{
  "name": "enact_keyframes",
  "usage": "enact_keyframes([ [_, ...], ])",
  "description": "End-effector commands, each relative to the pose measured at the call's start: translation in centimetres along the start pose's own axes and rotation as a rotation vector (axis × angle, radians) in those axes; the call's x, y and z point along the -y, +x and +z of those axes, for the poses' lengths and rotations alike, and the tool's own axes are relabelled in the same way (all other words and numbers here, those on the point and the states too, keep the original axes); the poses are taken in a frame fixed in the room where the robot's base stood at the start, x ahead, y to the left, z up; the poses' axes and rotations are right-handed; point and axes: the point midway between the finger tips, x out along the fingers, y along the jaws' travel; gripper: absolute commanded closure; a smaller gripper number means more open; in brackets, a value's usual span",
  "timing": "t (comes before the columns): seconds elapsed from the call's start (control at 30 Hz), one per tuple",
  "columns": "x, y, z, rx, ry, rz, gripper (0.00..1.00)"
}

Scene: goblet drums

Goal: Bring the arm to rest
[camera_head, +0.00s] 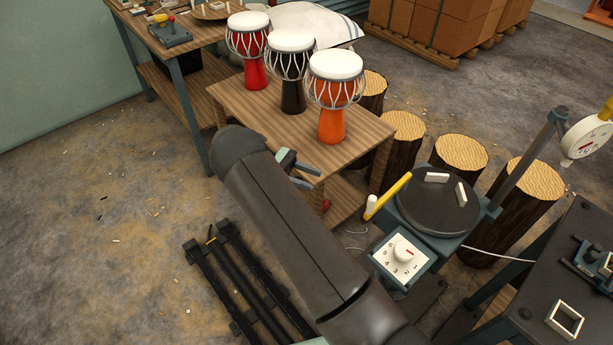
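My dark grey arm (290,225) runs diagonally from the bottom edge up to the left end of the low wooden table. Three goblet drums stand upright in a row on the table: a red one (253,75), a black one (293,95) and an orange one (331,123), all with white heads. The gripper is apart from the drums.
The low wooden table (235,95) has a lower shelf. Several log stumps (461,153) stand behind a round dark turntable (438,202) with a dial box (403,256). A dark bench (550,275) is at right, black floor rails (240,275) at lower left. Left floor is mostly clear.

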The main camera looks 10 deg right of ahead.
Motion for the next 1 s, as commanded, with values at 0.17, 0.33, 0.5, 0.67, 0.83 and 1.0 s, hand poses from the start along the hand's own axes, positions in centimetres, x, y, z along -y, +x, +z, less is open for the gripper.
enact_keyframes([
  [0.17, 0.0, 0.0, 0.0, 0.000, 0.000, 0.000, 0.61],
  [0.33, 0.0, 0.0, 0.0, -0.001, 0.000, 0.000, 0.61],
  [0.5, -0.1, 0.6, 1.3, -0.047, 0.002, -0.016, 0.61],
  [0.67, 0.3, 3.3, 5.4, -0.245, 0.025, -0.078, 0.61],
  [0.83, 2.7, 6.8, 10.2, -0.534, 0.091, -0.178, 0.61],
  [1.0, 6.3, 9.6, 14.2, -0.810, 0.190, -0.287, 0.61],
])
